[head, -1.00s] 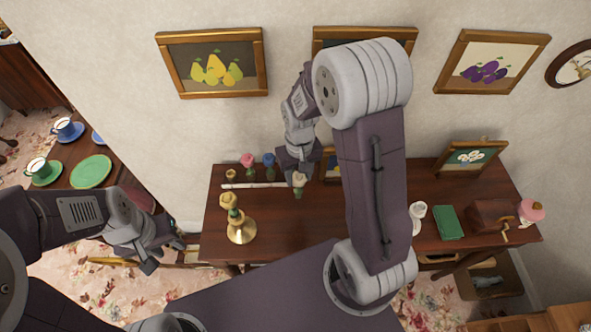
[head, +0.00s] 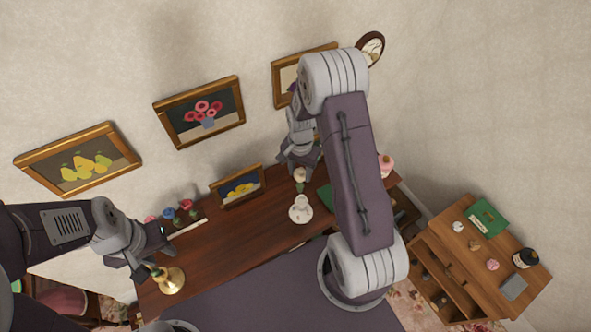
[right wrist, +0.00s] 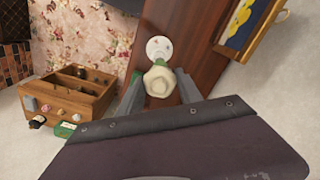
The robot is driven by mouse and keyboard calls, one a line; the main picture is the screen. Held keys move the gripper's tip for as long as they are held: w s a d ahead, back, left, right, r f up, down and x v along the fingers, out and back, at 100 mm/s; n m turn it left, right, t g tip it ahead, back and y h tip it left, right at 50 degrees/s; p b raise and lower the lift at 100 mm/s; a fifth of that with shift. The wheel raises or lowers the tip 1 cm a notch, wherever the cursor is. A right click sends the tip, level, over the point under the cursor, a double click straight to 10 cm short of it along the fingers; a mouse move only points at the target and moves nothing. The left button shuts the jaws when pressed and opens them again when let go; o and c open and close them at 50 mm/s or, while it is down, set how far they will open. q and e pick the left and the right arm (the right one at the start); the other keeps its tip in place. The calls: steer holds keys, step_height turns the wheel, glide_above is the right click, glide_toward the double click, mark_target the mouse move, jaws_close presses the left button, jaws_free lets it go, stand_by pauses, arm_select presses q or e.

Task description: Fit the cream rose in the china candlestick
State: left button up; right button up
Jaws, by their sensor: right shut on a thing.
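The cream rose (head: 300,174) is in my right gripper (head: 299,166), its green stem pointing down. In the right wrist view the rose head (right wrist: 160,82) sits between the two fingers. The white china candlestick (head: 301,208) stands upright on the dark desk, just below the rose in the head view. In the right wrist view the candlestick (right wrist: 158,47) shows just beyond the rose, partly covered by it. My left gripper (head: 154,258) looks open and empty, close to the brass candlestick.
The brass candlestick (head: 171,281) holds a yellow flower at the desk's left. Several small flowers (head: 170,213) and a white strip (head: 188,229) lie behind. A framed picture (head: 238,187) stands at the back. A green book (head: 326,198) is right of the china candlestick. The desk's middle is clear.

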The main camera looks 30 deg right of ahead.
mark_target(302, 185)
steer(key=shift+d+r+p, duration=0.25)
steer(key=shift+r+p, duration=0.05)
steer(key=shift+r, duration=0.35)
steer(key=shift+d+f+m, duration=0.25)
steer(key=shift+d+m, duration=0.05)
steer(key=shift+d, duration=0.05)
arm_select(q)
steer(key=shift+d+r, duration=0.3)
steer(key=shift+r, duration=0.6)
steer(key=shift+a, duration=0.1)
arm_select(e)
steer(key=shift+a, duration=0.1)
